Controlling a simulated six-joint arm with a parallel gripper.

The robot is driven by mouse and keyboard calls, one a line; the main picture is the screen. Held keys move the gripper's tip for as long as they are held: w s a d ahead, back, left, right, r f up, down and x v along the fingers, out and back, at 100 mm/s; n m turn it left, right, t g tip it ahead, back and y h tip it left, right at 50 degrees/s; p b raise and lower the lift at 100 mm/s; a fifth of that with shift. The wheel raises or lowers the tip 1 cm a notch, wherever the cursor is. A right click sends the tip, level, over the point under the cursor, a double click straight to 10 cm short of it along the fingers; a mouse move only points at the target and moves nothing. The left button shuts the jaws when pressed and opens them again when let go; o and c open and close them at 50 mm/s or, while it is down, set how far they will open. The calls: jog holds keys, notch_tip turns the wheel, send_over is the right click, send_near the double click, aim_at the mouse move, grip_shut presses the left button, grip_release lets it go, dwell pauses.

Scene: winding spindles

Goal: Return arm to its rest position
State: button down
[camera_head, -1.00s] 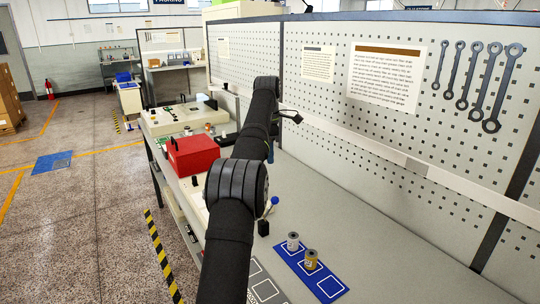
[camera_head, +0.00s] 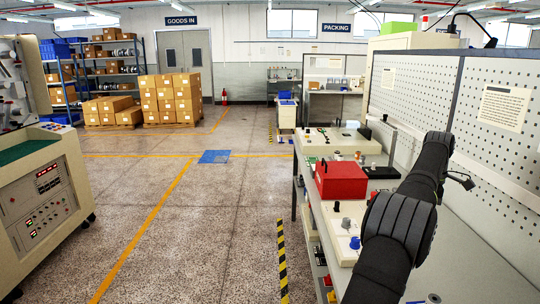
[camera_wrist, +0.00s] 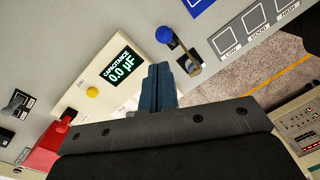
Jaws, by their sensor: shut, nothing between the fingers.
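My gripper (camera_wrist: 162,88) shows in the wrist view, its two dark blue fingers closed together with nothing between them. It is above the bench, beside a cream tester whose capacitance display (camera_wrist: 119,66) reads 0.0 µF. In the head view my black arm reaches up the right side over the bench (camera_head: 465,255).
Squares marked LOW, GOOD and HIGH (camera_wrist: 255,20) lie at upper right. In the head view, a red box (camera_head: 341,180) sits on the bench and a pegboard (camera_head: 415,90) rises behind.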

jog(key=a+f+h, duration=0.1)
jog(key=a+f, duration=0.6)
jog(key=shift+s+a+f+h, duration=0.15)
jog(key=shift+s+h, duration=0.25)
jog(key=shift+s, duration=0.05)
dwell(0.4)
